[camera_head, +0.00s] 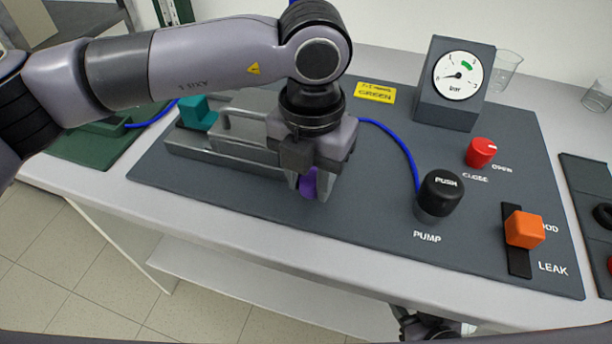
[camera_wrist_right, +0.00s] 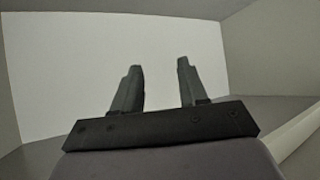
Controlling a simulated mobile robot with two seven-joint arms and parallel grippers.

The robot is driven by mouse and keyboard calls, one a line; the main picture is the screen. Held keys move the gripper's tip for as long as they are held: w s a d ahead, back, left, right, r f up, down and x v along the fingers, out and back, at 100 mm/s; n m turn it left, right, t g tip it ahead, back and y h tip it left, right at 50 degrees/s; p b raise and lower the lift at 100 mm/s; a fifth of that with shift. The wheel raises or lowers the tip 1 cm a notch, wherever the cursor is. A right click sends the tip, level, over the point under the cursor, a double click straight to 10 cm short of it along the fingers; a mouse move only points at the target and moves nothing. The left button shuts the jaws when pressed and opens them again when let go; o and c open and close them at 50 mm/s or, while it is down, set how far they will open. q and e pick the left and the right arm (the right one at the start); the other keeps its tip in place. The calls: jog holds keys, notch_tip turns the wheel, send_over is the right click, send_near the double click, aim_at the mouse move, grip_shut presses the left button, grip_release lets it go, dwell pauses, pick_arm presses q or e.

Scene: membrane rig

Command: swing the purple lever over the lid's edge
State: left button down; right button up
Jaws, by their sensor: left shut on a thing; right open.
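The purple lever (camera_head: 308,184) shows between the fingers of my left gripper (camera_head: 311,190) in the head view. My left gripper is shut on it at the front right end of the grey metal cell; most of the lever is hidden. The lid (camera_head: 250,130) of the cell carries a handle bar and lies partly behind my gripper, so I cannot tell how the lever stands to its edge. My right gripper (camera_wrist_right: 155,85) is open and empty in the right wrist view. In the head view it shows low at the bottom edge (camera_head: 432,326), below the table front.
The dark panel holds a gauge (camera_head: 460,75), a red knob (camera_head: 481,152), a black pump button (camera_head: 440,192) and an orange leak switch (camera_head: 524,229). A blue hose (camera_head: 408,152) runs behind my left gripper. A teal block (camera_head: 197,113) is at the cell's left end. Glass beakers (camera_head: 507,68) stand behind.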

pick_arm(q)
jog(key=shift+d+f+n+b, duration=0.2)
jog(key=shift+d+n+b, duration=0.35)
jog(key=shift+n+b, duration=0.2)
jog(key=shift+d+n+b, duration=0.95)
jog(key=shift+n+b, duration=0.25)
jog(key=shift+n, duration=0.05)
jog(key=d+n+b, duration=0.1)
jog(key=n, duration=0.1)
jog(key=d+n+b, duration=0.1)
jog(key=shift+w+d+r+n, duration=0.15)
jog(key=shift+w+d+n, duration=0.05)
jog(key=shift+w+n, duration=0.2)
jog(key=n, duration=0.1)
jog(key=w+d+n+b, duration=0.1)
jog(key=shift+d+n, duration=0.3)
jog(key=shift+n, duration=0.1)
jog(key=shift+w+d+r+n+b, duration=0.1)
jog(key=shift+w+d+n+b, duration=0.25)
jog(key=shift+n, duration=0.45)
jog(key=shift+w+d+n, duration=0.5)
jog(key=shift+w+n, duration=0.25)
jog(key=shift+n, duration=0.45)
jog(key=shift+w+d+n, duration=0.3)
jog(key=shift+w+n, duration=0.4)
jog(key=shift+n, duration=0.4)
jog(key=shift+w, duration=0.1)
